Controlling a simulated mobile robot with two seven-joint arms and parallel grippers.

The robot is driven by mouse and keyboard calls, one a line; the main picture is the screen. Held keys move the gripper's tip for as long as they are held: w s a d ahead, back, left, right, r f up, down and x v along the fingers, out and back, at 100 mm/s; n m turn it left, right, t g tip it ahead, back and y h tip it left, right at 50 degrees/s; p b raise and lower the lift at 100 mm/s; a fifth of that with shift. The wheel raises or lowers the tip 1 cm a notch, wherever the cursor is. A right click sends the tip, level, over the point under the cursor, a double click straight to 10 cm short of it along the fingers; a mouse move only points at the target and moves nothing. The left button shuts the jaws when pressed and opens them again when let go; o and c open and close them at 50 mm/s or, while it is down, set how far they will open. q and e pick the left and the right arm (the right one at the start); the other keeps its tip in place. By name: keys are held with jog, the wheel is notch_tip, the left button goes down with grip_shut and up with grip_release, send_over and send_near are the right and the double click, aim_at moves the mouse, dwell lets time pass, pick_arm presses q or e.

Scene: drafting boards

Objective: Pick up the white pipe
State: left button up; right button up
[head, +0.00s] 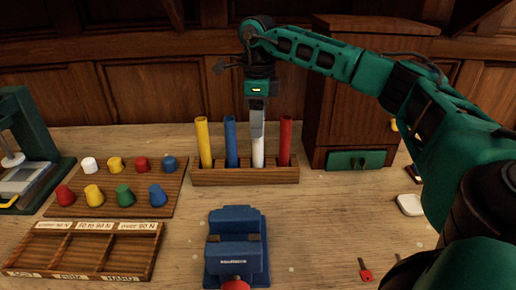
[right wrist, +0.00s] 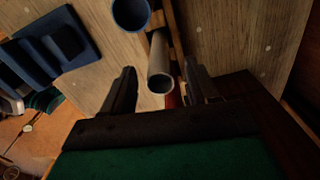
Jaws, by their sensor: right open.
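The white pipe (head: 258,152) stands upright in the wooden rack (head: 245,176), between the blue pipe (head: 231,142) and the red pipe (head: 285,142). A yellow pipe (head: 203,142) is at the rack's left end. My right gripper (head: 257,122) points down over the white pipe, at its top. In the right wrist view the white pipe's hollow end (right wrist: 160,82) lies between the two spread fingers, with a gap on each side. The right gripper is open and empty. The red pipe is mostly hidden in that view. My left gripper is not in view.
A wooden cabinet (head: 355,120) with a green drawer stands close right of the rack. A blue vise (head: 237,240) is in front. A board of coloured knobs (head: 120,203) and a sorting tray (head: 90,226) lie left. A red key (head: 365,270) lies front right.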

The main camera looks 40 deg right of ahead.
aim_at(258, 148)
notch_tip(258, 148, down, 4)
jog(key=shift+f, duration=0.1)
jog(key=shift+c, duration=0.3)
grip_shut()
dwell(0.3)
